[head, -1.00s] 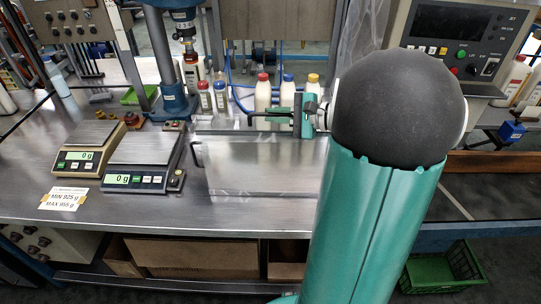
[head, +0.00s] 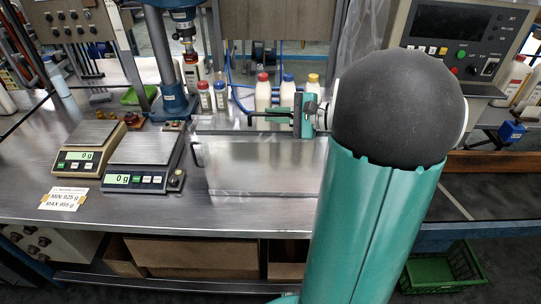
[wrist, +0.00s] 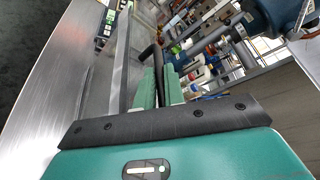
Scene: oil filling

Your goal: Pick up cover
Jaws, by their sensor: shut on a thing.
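The cover (head: 262,165) is a clear, see-through panel with black handles, in the middle of the metal bench in the head view. One handle is at its left edge and another at its back edge. My gripper (head: 287,115) is at the back handle, with its green fingers shut on it. In the wrist view, the black handle (wrist: 158,60) passes between the two green fingers of my gripper (wrist: 158,88). The clear panel is hard to make out, and I cannot tell whether its underside touches anything. My arm hides the bench to the right.
Two scales (head: 140,160) (head: 88,147) stand left of the cover, close to its left handle. Several bottles (head: 263,92) stand behind it, near my gripper. A press (head: 180,60) stands at the back left. The front strip of the bench (head: 225,213) is clear.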

